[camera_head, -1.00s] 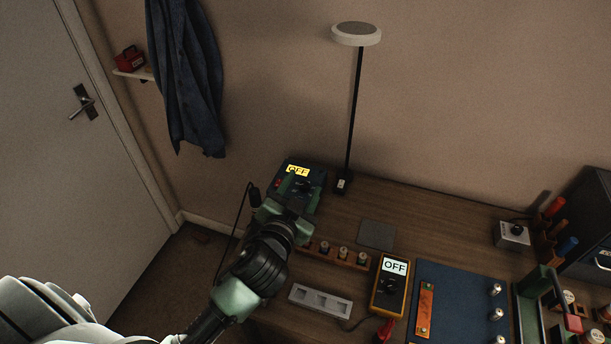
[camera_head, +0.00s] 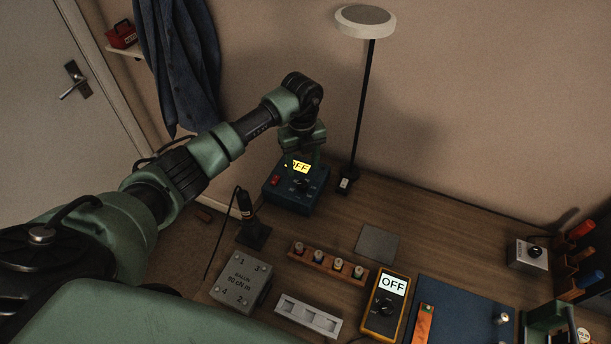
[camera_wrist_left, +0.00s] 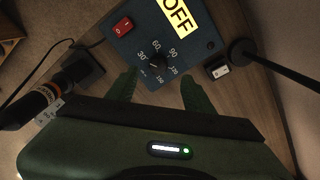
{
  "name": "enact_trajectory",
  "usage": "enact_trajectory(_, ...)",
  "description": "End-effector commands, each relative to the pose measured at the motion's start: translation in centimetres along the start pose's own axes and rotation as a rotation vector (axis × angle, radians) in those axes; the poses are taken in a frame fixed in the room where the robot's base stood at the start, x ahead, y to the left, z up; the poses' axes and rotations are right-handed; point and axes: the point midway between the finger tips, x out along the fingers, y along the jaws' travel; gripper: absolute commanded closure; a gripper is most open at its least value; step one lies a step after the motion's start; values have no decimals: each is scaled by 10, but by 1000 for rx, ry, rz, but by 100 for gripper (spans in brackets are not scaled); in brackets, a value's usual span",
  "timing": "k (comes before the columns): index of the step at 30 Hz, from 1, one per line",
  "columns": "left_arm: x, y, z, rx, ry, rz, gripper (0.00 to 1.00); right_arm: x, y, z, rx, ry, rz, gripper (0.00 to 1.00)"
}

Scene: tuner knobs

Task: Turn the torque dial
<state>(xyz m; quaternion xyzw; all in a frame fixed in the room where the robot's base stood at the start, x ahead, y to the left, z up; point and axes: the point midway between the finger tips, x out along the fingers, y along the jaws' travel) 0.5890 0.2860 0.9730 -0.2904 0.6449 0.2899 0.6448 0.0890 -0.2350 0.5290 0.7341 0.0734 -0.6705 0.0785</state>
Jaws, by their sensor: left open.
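A dark blue box (camera_head: 287,199) stands at the back left of the bench. It has a yellow display (camera_head: 298,167) reading OFF and a red switch (camera_wrist_left: 122,25). Its black dial (camera_wrist_left: 158,64) has a scale with 30, 60, 90 and higher marks; it also shows in the head view (camera_head: 303,186). My left gripper (camera_wrist_left: 159,82) is open, with its fingers apart on either side of the dial's near side. I cannot tell whether they touch it. In the head view the left gripper (camera_head: 303,161) hangs over the box and partly covers the display.
A lamp (camera_head: 366,20) stands right of the box. A screwdriver in a stand (camera_head: 253,236) is at its front left. A grey block (camera_head: 240,283), a wooden rack (camera_head: 328,264) and a yellow meter (camera_head: 386,306) lie nearer.

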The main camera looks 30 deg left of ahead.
Motion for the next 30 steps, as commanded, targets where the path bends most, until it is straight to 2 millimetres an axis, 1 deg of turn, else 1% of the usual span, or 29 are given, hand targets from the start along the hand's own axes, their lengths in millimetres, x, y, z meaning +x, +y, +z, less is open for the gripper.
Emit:
enact_trajectory(2, 7, 2, 0, -3, 2, 10, 48, -5, 0, 1, 0, -3, 0, 64)
enact_trajectory(6, 30, 2, -2, -2, 5, 8, 48, -12, -1, 5, 0, -8, -1, 64)
enact_trajectory(9, 46, 2, -2, -1, 4, 9, 48, -16, -1, 6, 0, -11, -2, 64)
enact_trajectory(13, 63, 1, -2, 0, 4, 6, 48, -18, -1, 5, 0, -10, -1, 64)
enact_trajectory(18, 74, 1, -2, 3, 2, 4, 48, -19, 0, 2, 0, -6, -1, 64)
enact_trajectory(25, 75, 1, -1, 3, 2, 3, 48, -19, 0, 0, 0, -3, 0, 64)
enact_trajectory(26, 75, 1, -1, 3, 2, 3, 54, -19, 0, 0, 0, -3, 0, 64)
enact_trajectory(27, 75, 1, -1, 3, 2, 3, 65, -19, 0, 0, 0, -2, 0, 64)
enact_trajectory(29, 75, 1, -1, 3, 2, 3, 81, -19, 0, 0, 0, -2, -1, 64)
enact_trajectory(30, 75, 1, -1, 3, 2, 3, 93, -19, 0, -1, 0, -2, 0, 64)
